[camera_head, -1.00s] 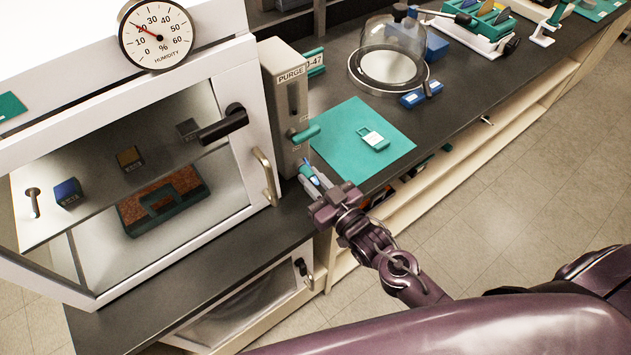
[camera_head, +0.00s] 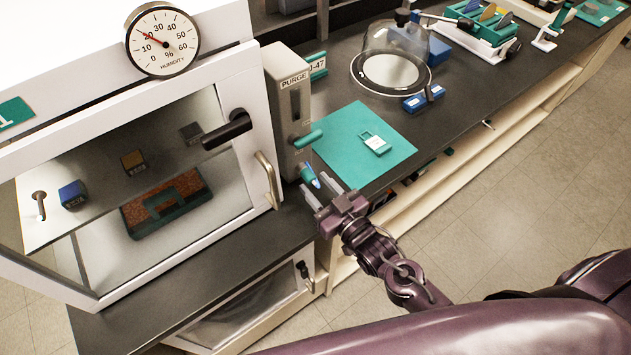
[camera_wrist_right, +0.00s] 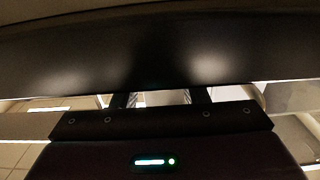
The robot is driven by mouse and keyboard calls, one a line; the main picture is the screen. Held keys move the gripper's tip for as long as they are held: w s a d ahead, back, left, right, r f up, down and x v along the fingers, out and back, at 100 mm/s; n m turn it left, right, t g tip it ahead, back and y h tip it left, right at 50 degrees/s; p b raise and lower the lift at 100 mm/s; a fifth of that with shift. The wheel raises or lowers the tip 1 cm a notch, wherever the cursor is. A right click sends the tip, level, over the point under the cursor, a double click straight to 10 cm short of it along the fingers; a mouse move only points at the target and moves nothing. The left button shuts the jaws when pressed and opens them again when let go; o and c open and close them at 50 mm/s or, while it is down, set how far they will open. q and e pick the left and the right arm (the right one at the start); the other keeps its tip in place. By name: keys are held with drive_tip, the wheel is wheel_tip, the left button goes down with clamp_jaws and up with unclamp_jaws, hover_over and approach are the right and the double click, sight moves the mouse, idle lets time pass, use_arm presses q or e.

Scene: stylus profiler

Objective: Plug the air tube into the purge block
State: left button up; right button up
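The grey purge block (camera_head: 287,108), labelled PURGE, stands upright on the dark bench beside the white cabinet. A teal lever (camera_head: 307,139) sticks out of its front. Below the lever, a short teal piece with a blue end, which looks like the air tube's end (camera_head: 308,174), sits at the block's lower front. It appears to touch the block; how deep it sits I cannot tell. My right gripper (camera_head: 314,184) is open, its fingertips near the blue end. In the right wrist view its two fingers (camera_wrist_right: 160,99) are apart, with nothing visible between them. My left gripper is not in view.
The cabinet's door handle (camera_head: 267,180) is close to the left of the block. A teal mat (camera_head: 345,135) with a tag (camera_head: 374,143) lies to the right. A glass dome (camera_head: 393,50) stands farther back. The bench's front edge runs beneath my right gripper.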

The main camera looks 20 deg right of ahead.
drive_tip(key=shift+p+v, duration=1.15)
drive_tip(key=shift+v, duration=1.7)
drive_tip(key=shift+s, duration=0.15)
drive_tip(key=b+v, duration=0.2)
drive_tip(key=v, duration=0.5)
drive_tip(key=shift+s, duration=0.25)
drive_tip(key=shift+d, duration=0.1)
